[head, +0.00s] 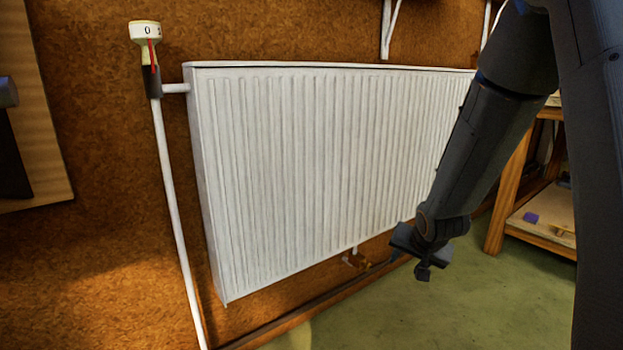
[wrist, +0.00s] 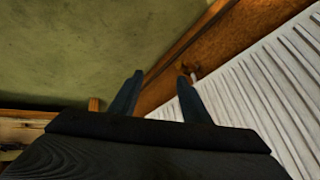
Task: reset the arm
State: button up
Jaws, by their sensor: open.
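My arm comes down from the upper right in the head view. My gripper (head: 424,270) hangs low in front of the right part of the white radiator (head: 310,165), above the green floor. In the wrist view my gripper (wrist: 160,85) shows two dark fingers spread apart with nothing between them. The radiator also shows in the wrist view (wrist: 265,95), at the right. I cannot tell how far the fingertips are from it.
A thermostat knob (head: 146,32) marked 0 tops a white pipe (head: 172,190) left of the radiator. A brass-coloured fitting (head: 355,260) sits under the radiator. A wooden shelf (head: 508,180) stands at the right. The green floor (head: 480,310) around my gripper looks clear.

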jog(key=s+a+r+n+g, duration=0.1)
jog(key=s+a+n+g, duration=0.15)
jog(key=s, duration=0.85)
jog(key=s+a+r+n+g, duration=0.2)
jog(key=s+a+n, duration=0.1)
jog(key=s, duration=0.7)
jog(key=s+a+r+n+g+y, duration=0.1)
jog(key=s+a+r+n, duration=0.3)
jog(key=s+a, duration=0.5)
jog(key=s+a+r+n+g+y, duration=0.1)
jog(key=s+a+r+n+g, duration=0.15)
jog(key=s+a+r, duration=0.5)
jog(key=d+r+m+p, duration=0.2)
jog(key=d+r+p, duration=0.3)
jog(key=p, duration=0.8)
jog(key=d+r+m+h+p, duration=0.1)
jog(key=d+r+p, duration=0.5)
jog(key=r+p, duration=0.6)
jog(key=d+r+m+p, duration=0.3)
jog(key=d+r+p, duration=0.3)
jog(key=r+p, duration=0.3)
jog(key=shift+s+r+t+h+p, duration=0.15)
jog(key=shift+t+h+p, duration=0.25)
jog(key=shift+p, duration=1.9)
